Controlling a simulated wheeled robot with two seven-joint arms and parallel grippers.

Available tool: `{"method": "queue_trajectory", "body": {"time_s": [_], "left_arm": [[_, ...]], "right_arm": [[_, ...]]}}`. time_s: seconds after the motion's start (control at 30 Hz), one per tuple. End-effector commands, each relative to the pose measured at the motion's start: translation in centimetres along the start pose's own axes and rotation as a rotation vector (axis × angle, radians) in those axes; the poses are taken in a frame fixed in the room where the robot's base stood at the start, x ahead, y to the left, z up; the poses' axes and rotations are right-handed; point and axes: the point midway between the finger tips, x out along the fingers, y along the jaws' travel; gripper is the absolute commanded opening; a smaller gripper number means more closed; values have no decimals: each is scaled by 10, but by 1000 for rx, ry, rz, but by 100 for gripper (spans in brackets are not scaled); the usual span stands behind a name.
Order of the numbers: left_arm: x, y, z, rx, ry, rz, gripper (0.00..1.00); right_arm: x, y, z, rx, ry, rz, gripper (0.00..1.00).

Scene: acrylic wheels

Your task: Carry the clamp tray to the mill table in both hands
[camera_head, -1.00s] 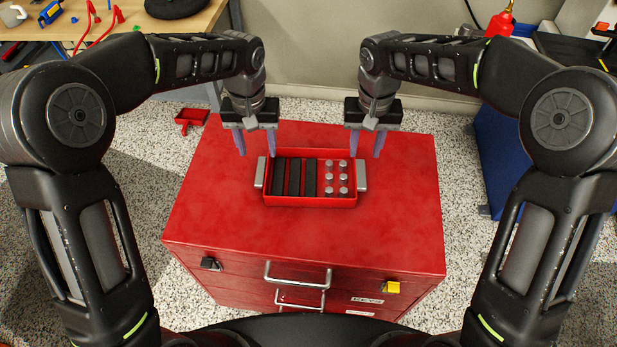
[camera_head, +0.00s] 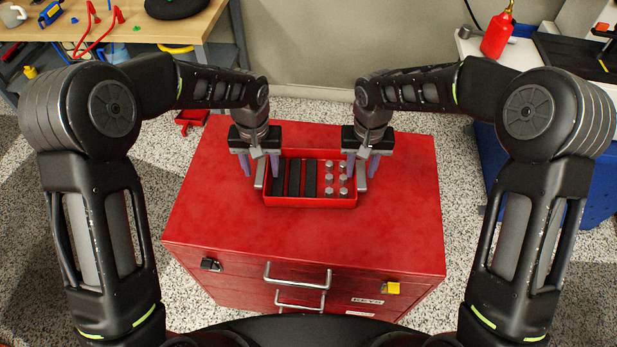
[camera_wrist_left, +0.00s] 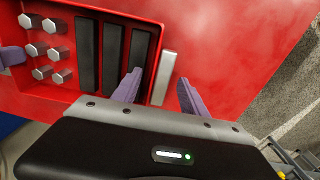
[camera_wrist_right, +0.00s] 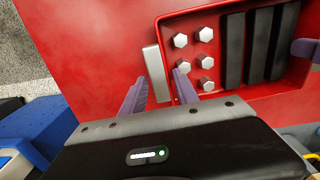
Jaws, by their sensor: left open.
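The clamp tray (camera_head: 310,202) is a red box on the red cabinet top, holding dark bars on the left and several silver hex bolts on the right. It has a grey handle at each end. My left gripper (camera_head: 261,168) is open, its fingers on either side of the left handle (camera_wrist_left: 163,78); the inner finger overlaps the tray wall in the left wrist view. My right gripper (camera_head: 362,168) is open, its fingers on either side of the right handle (camera_wrist_right: 154,72). Neither gripper is closed on a handle. I cannot tell which surface is the mill table.
The red cabinet (camera_head: 220,225) has clear top around the tray. A wooden workbench (camera_head: 185,28) with tools stands back left. A red bottle (camera_head: 497,38) stands on a light surface at back right, near a blue unit (camera_head: 600,180). A red dustpan-like item (camera_head: 190,118) is on the floor.

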Motion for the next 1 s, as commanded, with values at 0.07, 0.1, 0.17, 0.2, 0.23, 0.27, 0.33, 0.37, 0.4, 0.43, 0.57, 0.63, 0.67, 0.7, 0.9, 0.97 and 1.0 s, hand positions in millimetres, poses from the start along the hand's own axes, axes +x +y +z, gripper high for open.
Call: {"method": "queue_trajectory", "body": {"time_s": [0.07, 0.1, 0.17, 0.2, 0.23, 0.27, 0.33, 0.37, 0.4, 0.43, 0.57, 0.63, 0.67, 0.7, 0.9, 0.97, 1.0], "left_arm": [[0, 0, 0, 0, 0, 0, 51], [0, 0, 0, 0, 0, 0, 51], [0, 0, 0, 0, 0, 0, 50], [0, 0, 0, 0, 0, 0, 47], [0, 0, 0, 0, 0, 0, 44], [0, 0, 0, 0, 0, 0, 42], [0, 0, 0, 0, 0, 0, 36], [0, 0, 0, 0, 0, 0, 34], [0, 0, 0, 0, 0, 0, 30], [0, 0, 0, 0, 0, 0, 28], [0, 0, 0, 0, 0, 0, 17], [0, 0, 0, 0, 0, 0, 12], [0, 0, 0, 0, 0, 0, 9], [0, 0, 0, 0, 0, 0, 6], [0, 0, 0, 0, 0, 0, 0], [0, 0, 0, 0, 0, 0, 0], [0, 0, 0, 0, 0, 0, 0]], "right_arm": [[0, 0, 0, 0, 0, 0, 36], [0, 0, 0, 0, 0, 0, 36], [0, 0, 0, 1, 0, 0, 36], [0, 0, 0, 1, 0, 0, 32], [0, 0, 0, 1, 0, 0, 30], [0, 0, 0, 1, 0, 0, 27], [0, 0, 0, 1, 0, 0, 22], [0, 0, 0, 1, 0, 0, 19], [0, 0, 0, 1, 0, 0, 16], [0, 0, 0, 1, 0, 0, 13], [0, 0, 0, 1, 0, 0, 3], [0, 0, 0, 1, 0, 0, 0], [0, 0, 0, 1, 0, 0, 0], [0, 0, 0, 1, 0, 0, 0], [-1, 0, 0, 1, 0, 0, 0], [-1, 0, 0, 1, 0, 0, 0], [-1, 0, 0, 1, 0, 0, 0]]}}
